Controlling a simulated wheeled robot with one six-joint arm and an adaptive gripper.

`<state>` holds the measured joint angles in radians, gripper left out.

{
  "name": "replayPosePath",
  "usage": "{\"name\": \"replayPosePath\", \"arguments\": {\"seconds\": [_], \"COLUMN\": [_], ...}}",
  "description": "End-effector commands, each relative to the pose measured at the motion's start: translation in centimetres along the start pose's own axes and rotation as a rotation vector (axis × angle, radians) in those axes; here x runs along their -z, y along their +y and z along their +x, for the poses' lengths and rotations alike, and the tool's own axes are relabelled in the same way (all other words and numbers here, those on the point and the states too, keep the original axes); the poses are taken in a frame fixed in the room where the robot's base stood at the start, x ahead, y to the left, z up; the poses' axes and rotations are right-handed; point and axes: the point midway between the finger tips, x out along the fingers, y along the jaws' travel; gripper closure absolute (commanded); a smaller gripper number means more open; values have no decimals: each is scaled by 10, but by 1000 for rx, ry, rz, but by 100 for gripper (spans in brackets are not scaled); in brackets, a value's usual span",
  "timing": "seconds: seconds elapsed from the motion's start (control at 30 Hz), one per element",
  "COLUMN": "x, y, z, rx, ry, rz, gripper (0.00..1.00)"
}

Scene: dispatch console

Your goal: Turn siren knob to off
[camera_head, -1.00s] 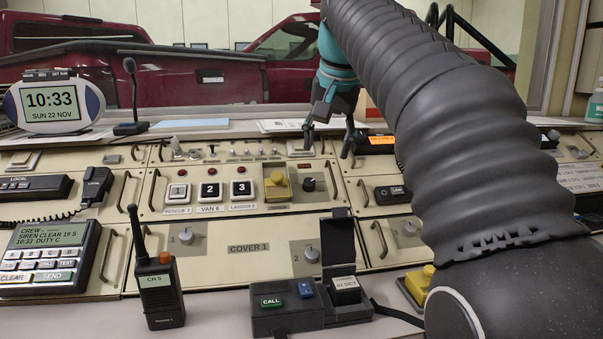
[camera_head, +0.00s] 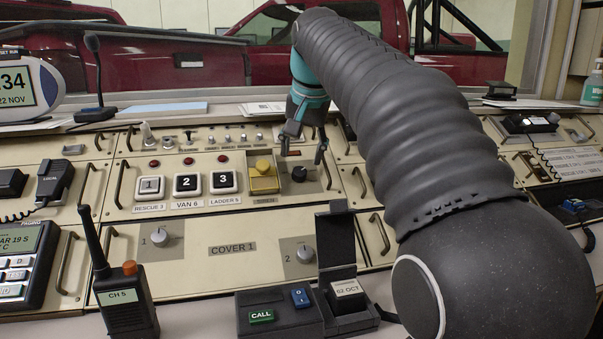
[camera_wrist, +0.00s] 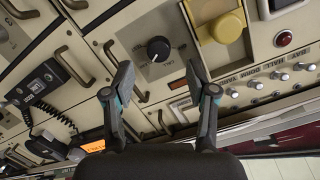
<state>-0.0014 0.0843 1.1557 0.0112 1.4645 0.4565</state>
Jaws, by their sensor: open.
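A round black knob (camera_head: 299,173) stands on the upper console panel, right of a yellow switch block (camera_head: 263,180) with a small label under it. My gripper (camera_head: 303,152) is open and empty, just above the knob in the head view. In the wrist view my gripper (camera_wrist: 160,70) has its fingertips on either side of the knob's line, apart from it. No contact shows.
Metal handles (camera_head: 327,174) flank the panel. A radio (camera_head: 124,298) and a box with an open lid (camera_head: 336,245) stand in front.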

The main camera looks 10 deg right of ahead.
Motion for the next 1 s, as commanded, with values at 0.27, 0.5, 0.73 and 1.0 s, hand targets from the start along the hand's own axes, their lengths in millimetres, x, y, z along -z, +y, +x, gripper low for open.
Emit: {"name": "replayPosePath", "arguments": {"seconds": [0.27,0.5,0.73,1.0], "x": [0,1,1,1], "y": [2,2,2,2], "z": [42,52,52,52], "rx": [-2,-2,-2,-2], "ry": [-2,1,1,1], "rz": [3,4,4,4], "gripper": [43,43,43,100]}}
